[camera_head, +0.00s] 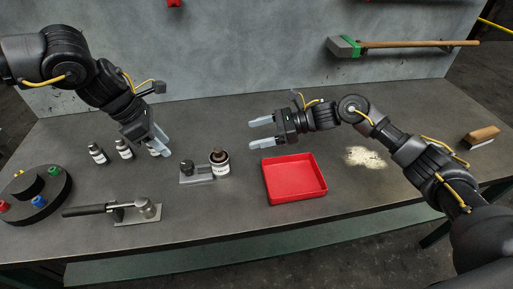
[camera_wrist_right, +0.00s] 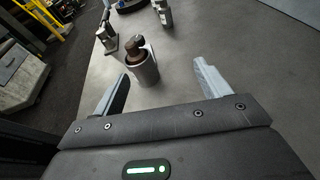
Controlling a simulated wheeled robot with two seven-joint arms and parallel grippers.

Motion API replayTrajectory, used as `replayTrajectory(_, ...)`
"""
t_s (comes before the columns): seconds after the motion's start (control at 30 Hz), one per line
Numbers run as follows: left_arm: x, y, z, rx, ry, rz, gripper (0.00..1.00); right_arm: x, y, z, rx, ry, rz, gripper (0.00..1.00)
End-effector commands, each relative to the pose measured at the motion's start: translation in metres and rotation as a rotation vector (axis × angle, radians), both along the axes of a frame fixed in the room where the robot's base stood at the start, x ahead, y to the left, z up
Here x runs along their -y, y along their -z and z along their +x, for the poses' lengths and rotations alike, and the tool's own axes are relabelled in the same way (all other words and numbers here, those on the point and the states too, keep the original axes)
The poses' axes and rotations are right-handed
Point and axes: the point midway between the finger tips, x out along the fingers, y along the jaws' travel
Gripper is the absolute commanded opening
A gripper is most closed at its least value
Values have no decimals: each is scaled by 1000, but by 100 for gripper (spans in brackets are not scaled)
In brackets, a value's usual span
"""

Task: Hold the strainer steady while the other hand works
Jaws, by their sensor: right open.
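I cannot make out a clear strainer in either view.
A red tray (camera_head: 295,196) sits front centre, with pale powder (camera_head: 367,157) to its right. A brush (camera_head: 483,136) lies far right.

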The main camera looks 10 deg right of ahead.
Motion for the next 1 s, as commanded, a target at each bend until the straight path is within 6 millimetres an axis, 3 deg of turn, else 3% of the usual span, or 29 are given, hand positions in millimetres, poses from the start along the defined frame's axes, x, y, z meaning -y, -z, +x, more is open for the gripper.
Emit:
replayTrajectory(0.1,0,0,0,0,0,0,36,-11,17,-22,21,-95,-69,76)
replayTrajectory(0.2,0,0,0,0,0,0,36,-14,25,-31,27,-135,-98,76)
replayTrajectory(0.53,0,0,0,0,0,0,36,-26,33,-35,30,-150,-108,76)
replayTrajectory(1.0,0,0,0,0,0,0,36,-98,61,-33,29,-148,-104,76)
